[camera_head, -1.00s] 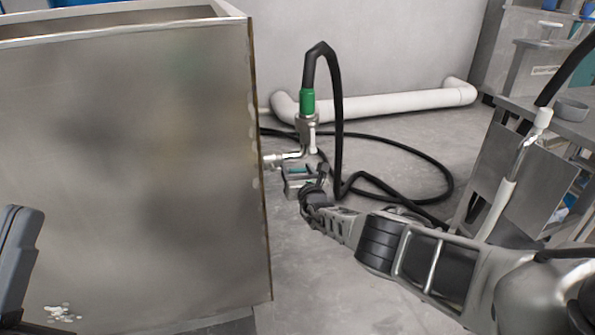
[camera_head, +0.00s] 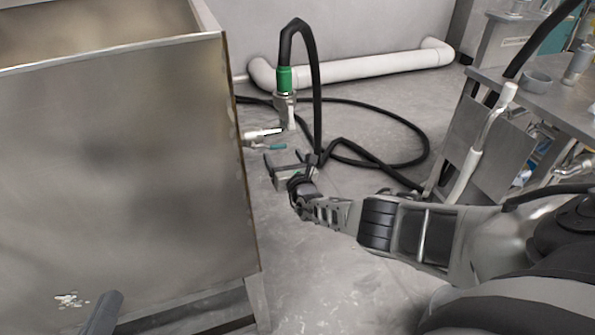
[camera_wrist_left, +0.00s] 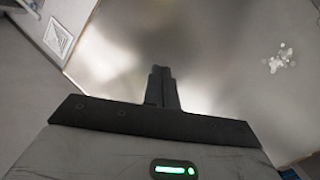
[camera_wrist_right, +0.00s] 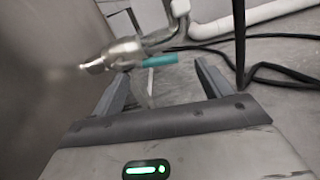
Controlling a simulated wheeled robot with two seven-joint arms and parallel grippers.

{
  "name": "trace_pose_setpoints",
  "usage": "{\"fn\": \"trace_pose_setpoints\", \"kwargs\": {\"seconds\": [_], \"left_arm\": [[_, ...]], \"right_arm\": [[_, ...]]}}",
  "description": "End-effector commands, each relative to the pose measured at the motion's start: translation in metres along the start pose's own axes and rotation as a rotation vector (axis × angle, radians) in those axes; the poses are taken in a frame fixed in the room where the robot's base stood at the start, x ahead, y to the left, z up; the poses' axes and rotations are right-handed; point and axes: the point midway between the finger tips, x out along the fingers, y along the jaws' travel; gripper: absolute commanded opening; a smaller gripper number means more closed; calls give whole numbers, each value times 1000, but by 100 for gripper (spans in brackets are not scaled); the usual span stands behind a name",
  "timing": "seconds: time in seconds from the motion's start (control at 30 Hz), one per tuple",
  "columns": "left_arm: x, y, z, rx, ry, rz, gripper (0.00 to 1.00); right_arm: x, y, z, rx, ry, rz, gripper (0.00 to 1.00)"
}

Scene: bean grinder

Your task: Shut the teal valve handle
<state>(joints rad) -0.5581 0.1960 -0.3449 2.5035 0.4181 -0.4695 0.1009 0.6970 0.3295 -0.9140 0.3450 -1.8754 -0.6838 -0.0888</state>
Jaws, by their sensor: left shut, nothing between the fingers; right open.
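The teal valve handle (camera_head: 273,147) sticks out to the right beside the metal valve pipe (camera_head: 262,134) at the tank's right side. In the right wrist view the teal handle (camera_wrist_right: 160,61) lies sideways beyond the fingertips, right of the silver valve body (camera_wrist_right: 122,54). My right gripper (camera_head: 290,163) is open and empty, just below and to the right of the handle, seemingly apart from it; its open fingers show in the right wrist view (camera_wrist_right: 162,78). My left gripper (camera_wrist_left: 160,70) is shut and empty in front of the tank's side; only a dark part of it (camera_head: 104,314) shows in the head view.
The large metal tank (camera_head: 120,160) fills the left. A black hose (camera_head: 317,100) with a green collar (camera_head: 285,80) rises above the valve and loops over the floor. A white pipe (camera_head: 370,67) runs along the wall. A metal table (camera_head: 545,100) stands at right.

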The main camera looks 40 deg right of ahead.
Motion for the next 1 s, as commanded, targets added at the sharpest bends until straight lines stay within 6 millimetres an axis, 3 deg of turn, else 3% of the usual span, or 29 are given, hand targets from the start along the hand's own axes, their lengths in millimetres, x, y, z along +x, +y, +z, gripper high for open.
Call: {"fn": "trace_pose_setpoints", "kwargs": {"seconds": [0.03,0.2,0.4,0.6,0.87,1.0], "left_arm": [[-1,2,-8,44,-28,-28,0],[-6,-9,-1,165,-116,-104,0],[-10,-18,7,244,-175,-149,0],[-12,-22,11,268,-200,-165,0],[-12,-23,12,270,-202,-166,0],[-12,-24,13,269,-203,-166,0]], "right_arm": [[-14,0,8,-1,7,0,77],[-54,0,7,-1,8,1,77],[-88,0,2,-2,5,1,77],[-101,0,0,-1,3,-1,77],[-102,-1,-1,-2,3,-1,77],[-103,-2,-5,43,20,-28,41]]}}
